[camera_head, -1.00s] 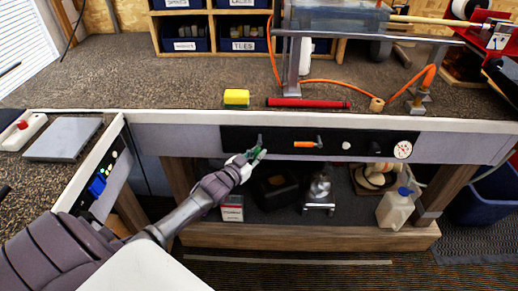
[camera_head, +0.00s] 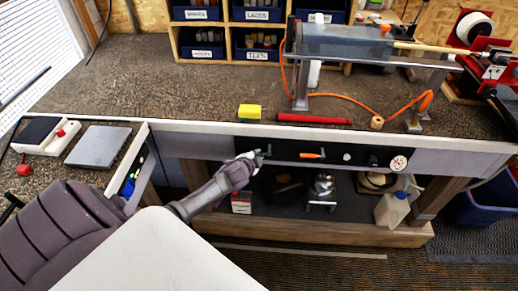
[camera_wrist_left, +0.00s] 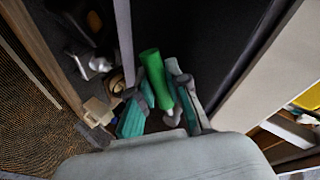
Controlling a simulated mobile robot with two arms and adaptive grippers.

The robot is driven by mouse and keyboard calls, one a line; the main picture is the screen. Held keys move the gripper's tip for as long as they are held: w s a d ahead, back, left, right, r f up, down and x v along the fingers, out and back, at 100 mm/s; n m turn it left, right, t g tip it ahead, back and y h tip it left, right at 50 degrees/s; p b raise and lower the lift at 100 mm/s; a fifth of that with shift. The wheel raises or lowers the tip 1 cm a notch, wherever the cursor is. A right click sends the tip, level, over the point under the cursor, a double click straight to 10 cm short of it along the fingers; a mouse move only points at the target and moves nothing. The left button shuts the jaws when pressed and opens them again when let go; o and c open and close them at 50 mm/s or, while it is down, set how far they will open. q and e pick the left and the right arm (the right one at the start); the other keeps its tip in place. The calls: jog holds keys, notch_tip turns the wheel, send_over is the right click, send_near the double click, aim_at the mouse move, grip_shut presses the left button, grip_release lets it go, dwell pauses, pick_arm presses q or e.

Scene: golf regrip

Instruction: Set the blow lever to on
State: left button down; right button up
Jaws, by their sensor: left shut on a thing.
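A dark control panel (camera_head: 290,153) runs along the bench front. A lever with a green handle, the blow lever as far as I can tell, is at the panel's left end; no label is readable. My left gripper (camera_head: 254,156) is at this lever. In the left wrist view the green handle (camera_wrist_left: 156,78) sits between the two fingers of the left gripper (camera_wrist_left: 168,98), which are shut on it. The gripper hides part of the lever in the head view. An orange-handled lever (camera_head: 310,155) lies level farther right. My right gripper is not in view.
A round gauge (camera_head: 398,163) is at the panel's right end. A yellow sponge (camera_head: 249,112) and a red tube (camera_head: 313,119) lie on the bench above. A shelf below holds a white jug (camera_head: 391,208) and other items. The bench front edge is close above the gripper.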

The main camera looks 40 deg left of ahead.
pick_arm(q)
jog(key=shift+s+a+r+m+g+y+p, duration=0.1)
jog(key=shift+r+m+g+y+p, duration=0.55)
jog(key=shift+p, duration=0.25)
jog(key=shift+r+m+g+y+p, duration=0.35)
jog(key=shift+m+y+p, duration=0.3)
jog(key=shift+p, duration=0.05)
jog(key=shift+a, duration=0.1)
jog(key=c, duration=1.1)
grip_release()
jog(key=shift+r, duration=0.1)
jog(key=v, duration=1.2)
